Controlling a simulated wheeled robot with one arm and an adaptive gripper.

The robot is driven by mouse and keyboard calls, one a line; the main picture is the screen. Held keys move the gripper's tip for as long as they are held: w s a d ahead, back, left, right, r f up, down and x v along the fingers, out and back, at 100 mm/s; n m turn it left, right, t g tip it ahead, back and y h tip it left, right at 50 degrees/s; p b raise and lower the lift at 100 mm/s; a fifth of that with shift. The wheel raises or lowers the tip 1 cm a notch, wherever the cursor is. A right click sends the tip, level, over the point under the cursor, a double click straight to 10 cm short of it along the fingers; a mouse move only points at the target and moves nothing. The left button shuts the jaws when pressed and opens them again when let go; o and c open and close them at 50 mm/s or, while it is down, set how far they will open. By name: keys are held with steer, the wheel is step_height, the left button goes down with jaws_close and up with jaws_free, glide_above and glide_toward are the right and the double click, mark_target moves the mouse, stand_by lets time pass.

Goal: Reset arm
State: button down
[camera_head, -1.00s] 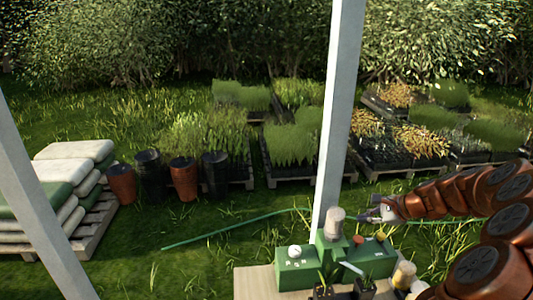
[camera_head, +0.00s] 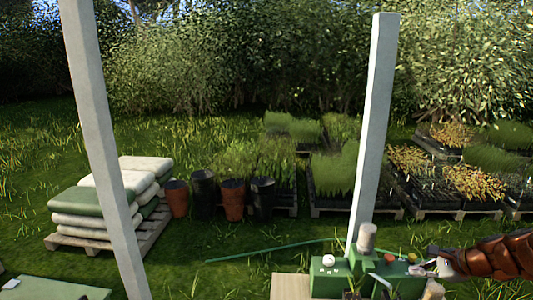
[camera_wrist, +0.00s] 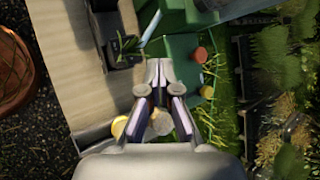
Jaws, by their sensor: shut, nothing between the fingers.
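My gripper (camera_head: 432,265) is at the right of the head view, at the end of my brown arm, beside the green device on the bench. In the wrist view its fingers (camera_wrist: 160,72) come together at the tips with nothing between them.
The wooden bench (camera_head: 290,287) holds the device and a small potted plant (camera_wrist: 123,53). White posts (camera_head: 374,130) (camera_head: 98,140) rise at the front. Sacks on a pallet (camera_head: 85,212), dark and terracotta pots, and several plant trays stand on the grass behind.

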steer(key=s+a+r+n+g, duration=0.3)
steer(key=s+a+n, duration=0.25)
steer(key=a, duration=0.55)
steer(key=s+a+r+n+g, duration=0.2)
steer(key=s+a+n, duration=0.35)
steer(key=a, duration=0.55)
steer(key=s+a+n+g+h, duration=0.1)
steer(key=s+n+g+h, duration=0.3)
steer(key=s, duration=2.1)
steer(key=n+h, duration=0.1)
steer(key=n, duration=0.3)
steer(key=shift+s+a+f+h, duration=0.3)
steer(key=shift+s+a+f, duration=0.05)
steer(key=shift+a+f, duration=0.05)
